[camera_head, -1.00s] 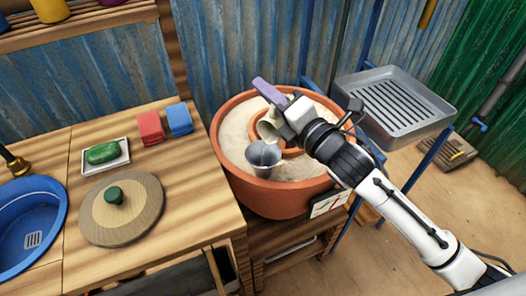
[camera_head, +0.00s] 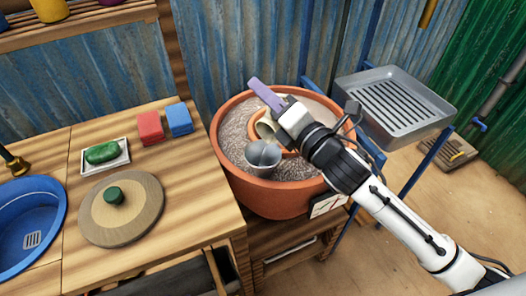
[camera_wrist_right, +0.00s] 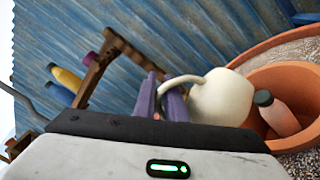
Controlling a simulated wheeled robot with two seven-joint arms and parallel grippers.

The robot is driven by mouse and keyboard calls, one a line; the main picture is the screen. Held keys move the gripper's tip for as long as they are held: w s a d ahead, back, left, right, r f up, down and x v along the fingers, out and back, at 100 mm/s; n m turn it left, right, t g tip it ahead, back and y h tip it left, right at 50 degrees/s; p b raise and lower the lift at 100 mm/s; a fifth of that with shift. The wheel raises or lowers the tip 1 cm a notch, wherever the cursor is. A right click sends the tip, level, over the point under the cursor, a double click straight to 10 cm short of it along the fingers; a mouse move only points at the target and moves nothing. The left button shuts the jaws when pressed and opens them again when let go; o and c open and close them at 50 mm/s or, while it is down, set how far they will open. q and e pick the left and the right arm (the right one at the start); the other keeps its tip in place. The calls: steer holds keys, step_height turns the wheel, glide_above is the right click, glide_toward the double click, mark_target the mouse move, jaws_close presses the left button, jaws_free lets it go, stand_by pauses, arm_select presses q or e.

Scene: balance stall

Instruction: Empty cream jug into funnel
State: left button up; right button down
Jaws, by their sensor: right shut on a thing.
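My right gripper (camera_head: 279,108) is shut on the handle of the cream jug (camera_head: 264,130), above the big terracotta pot. In the right wrist view the purple fingers (camera_wrist_right: 162,100) close on the handle of the jug (camera_wrist_right: 224,98). The jug is tilted, with its mouth toward the lower left, close above and behind the grey metal funnel (camera_head: 263,157). Whether the jug touches the funnel is hard to tell, and no stream of liquid shows. The funnel sits at the front left inside the pot. My left gripper is not in view.
The terracotta pot (camera_head: 262,196) has a smaller ring inside. A pink bottle with a dark cap (camera_wrist_right: 277,112) shows there in the wrist view. A metal tray (camera_head: 392,128) stands right. The wooden counter holds a round lid (camera_head: 120,222), a soap dish (camera_head: 88,168) and a blue basin (camera_head: 30,200).

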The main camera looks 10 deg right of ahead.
steer(key=shift+s+a, duration=0.1)
steer(key=shift+a, duration=0.05)
steer(key=n, duration=0.1)
steer(key=s+a+n, duration=0.1)
steer(key=shift+s+a+r+n+t+y+b, duration=0.2)
steer(key=shift+a+n+t+y+b, duration=0.1)
steer(key=shift+b, duration=0.1)
